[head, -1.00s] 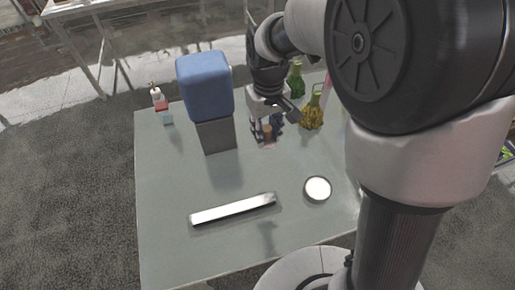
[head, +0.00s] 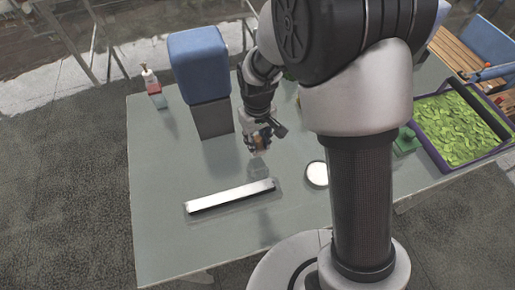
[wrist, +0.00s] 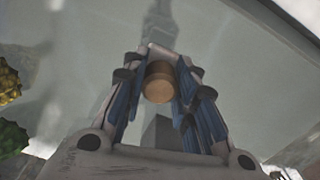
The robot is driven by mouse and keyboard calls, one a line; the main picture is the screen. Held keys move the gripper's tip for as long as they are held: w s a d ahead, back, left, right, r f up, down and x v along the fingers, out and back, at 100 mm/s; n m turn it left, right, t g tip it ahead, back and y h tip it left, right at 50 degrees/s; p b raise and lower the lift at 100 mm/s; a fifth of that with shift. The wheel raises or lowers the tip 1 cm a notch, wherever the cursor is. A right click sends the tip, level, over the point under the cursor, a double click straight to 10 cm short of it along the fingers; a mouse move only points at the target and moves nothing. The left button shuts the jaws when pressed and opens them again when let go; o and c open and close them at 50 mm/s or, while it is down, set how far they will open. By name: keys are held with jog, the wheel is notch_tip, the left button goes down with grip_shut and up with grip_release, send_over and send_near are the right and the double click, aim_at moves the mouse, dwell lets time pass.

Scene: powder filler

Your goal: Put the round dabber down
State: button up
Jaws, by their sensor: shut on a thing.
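The round dabber, a short brown cylinder (wrist: 158,82), sits between the fingers of my gripper (wrist: 158,72) in the wrist view. My gripper is shut on it. In the head view my gripper (head: 259,138) points down over the table (head: 160,225), right of the grey stand with the blue block. The dabber shows there only as a small brown patch (head: 261,143) between dark fingers. A dark reflection or shadow lies on the table below it, and the dabber looks held above the surface. The fingers partly hide it.
The blue block (head: 199,65) on its grey stand (head: 212,120) is close on the left. A white bar (head: 230,196) and a round white-topped thing (head: 316,174) lie nearer. A purple crate of green pieces (head: 462,130) is at right. The table's front left is clear.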

aim_at(258, 149)
notch_tip(258, 149, down, 4)
jog(key=shift+f+b, duration=0.1)
jog(key=shift+b, duration=0.4)
jog(key=o, duration=1)
notch_tip(258, 149, up, 12)
jog(key=p, duration=0.3)
jog(key=shift+r, duration=0.25)
